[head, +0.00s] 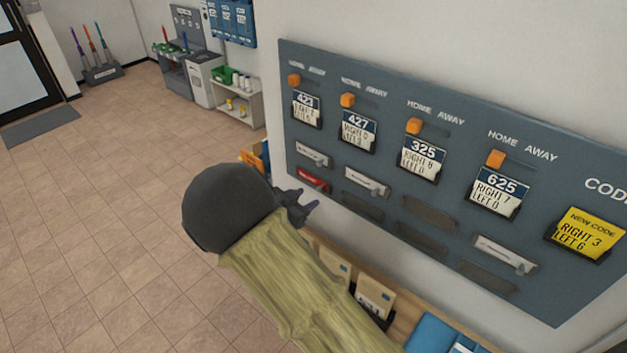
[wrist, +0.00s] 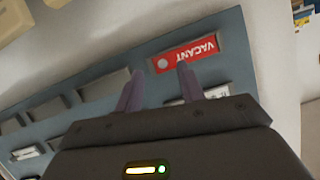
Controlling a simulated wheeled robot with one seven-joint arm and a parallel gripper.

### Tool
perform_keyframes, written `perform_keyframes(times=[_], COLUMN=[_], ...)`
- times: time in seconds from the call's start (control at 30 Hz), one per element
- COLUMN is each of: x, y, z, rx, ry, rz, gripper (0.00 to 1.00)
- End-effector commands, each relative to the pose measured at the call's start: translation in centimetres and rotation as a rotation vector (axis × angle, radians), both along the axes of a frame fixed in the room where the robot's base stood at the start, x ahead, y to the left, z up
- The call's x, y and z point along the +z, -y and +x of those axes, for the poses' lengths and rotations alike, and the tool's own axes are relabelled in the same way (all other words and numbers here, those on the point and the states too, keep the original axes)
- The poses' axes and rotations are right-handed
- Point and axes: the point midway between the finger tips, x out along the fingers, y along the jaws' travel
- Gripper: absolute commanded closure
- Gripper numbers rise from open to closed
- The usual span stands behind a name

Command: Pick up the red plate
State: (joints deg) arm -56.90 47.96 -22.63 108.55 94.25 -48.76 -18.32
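The red plate (wrist: 187,54) carries the word VACANT and a pale round spot, and sits in a slot of the grey-blue wall board. In the head view the red plate (head: 313,180) is in the leftmost column, under a white plate (head: 313,154). My gripper (head: 306,203) is in front of the board's lower left corner, close to the red plate. In the wrist view my gripper's two purple fingers (wrist: 157,88) are apart with nothing between them. The fingertips are near the red plate's edge; I cannot tell whether they touch it.
The board (head: 400,120) holds several orange sliders, number cards, white plates and empty slots. A yellow code card (head: 584,233) is at its right. Below is a wooden shelf (head: 405,312) with envelopes and a blue folder (head: 440,335). The tiled floor (head: 100,200) at left is clear.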

Motion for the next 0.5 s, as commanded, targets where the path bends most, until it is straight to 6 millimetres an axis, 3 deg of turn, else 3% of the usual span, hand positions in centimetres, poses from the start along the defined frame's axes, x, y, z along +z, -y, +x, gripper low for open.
perform_keyframes(times=[0.2,0.3,0.5], x=[0.5,-0.2,-0.8], y=[1.6,2.3,2.7], z=[2.3,3.4,4.1], rx=[-0.002,-0.002,0.0], ry=[-0.001,-0.001,0.0], rz=[-0.003,-0.004,0.0], gripper=[0.61,0.61,0.61])
